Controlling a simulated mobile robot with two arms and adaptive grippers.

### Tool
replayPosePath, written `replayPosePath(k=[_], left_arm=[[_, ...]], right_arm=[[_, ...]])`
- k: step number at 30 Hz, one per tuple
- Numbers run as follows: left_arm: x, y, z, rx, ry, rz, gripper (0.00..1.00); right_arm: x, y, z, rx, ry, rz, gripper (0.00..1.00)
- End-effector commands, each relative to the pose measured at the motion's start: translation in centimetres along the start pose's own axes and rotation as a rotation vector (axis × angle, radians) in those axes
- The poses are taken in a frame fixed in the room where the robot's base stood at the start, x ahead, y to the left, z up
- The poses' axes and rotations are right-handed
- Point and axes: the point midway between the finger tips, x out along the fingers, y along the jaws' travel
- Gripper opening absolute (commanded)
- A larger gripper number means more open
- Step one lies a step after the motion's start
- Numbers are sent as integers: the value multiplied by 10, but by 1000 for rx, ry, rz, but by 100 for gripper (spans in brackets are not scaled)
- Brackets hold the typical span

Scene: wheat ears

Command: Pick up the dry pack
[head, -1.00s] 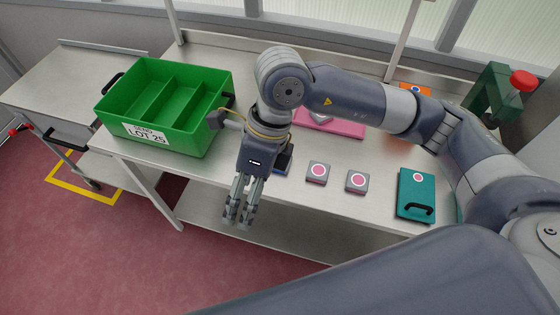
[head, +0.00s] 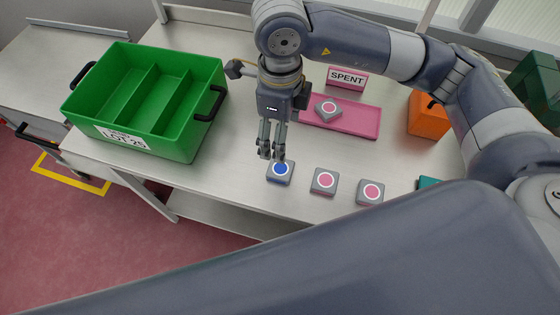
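A grey square pack with a blue dot in a white ring (head: 281,172) lies flat near the front edge of the bench. Two similar packs with pink dots, one in the middle (head: 324,182) and one on the right (head: 370,192), lie in a row beside it. My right gripper (head: 272,157) points down at the back left edge of the blue-dot pack. Its fingers look slightly apart with nothing between them; I cannot tell whether they touch the pack. My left gripper is out of view.
A green divided bin (head: 190,147) labelled LOT 25 stands on the left, its visible compartments empty. Behind the packs, a pink tray (head: 360,123) with a SPENT sign (head: 346,78) holds another pink-dot pack (head: 328,108). An orange box (head: 428,118) stands right of it.

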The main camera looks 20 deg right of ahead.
Motion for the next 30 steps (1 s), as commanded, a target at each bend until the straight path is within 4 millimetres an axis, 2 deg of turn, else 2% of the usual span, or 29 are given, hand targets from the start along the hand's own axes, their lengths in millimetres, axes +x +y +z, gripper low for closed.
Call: replayPosePath(k=[1,8,12,17,23,30], left_arm=[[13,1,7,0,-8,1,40],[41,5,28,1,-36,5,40],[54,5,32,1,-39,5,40],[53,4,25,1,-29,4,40],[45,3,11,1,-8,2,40],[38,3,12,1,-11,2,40]], right_arm=[[13,0,0,-1,0,1,75],[42,0,0,-1,-1,1,75],[56,0,0,-1,-1,1,75],[68,1,0,0,3,4,75],[98,0,0,1,3,5,75],[117,-2,0,1,1,3,75]])
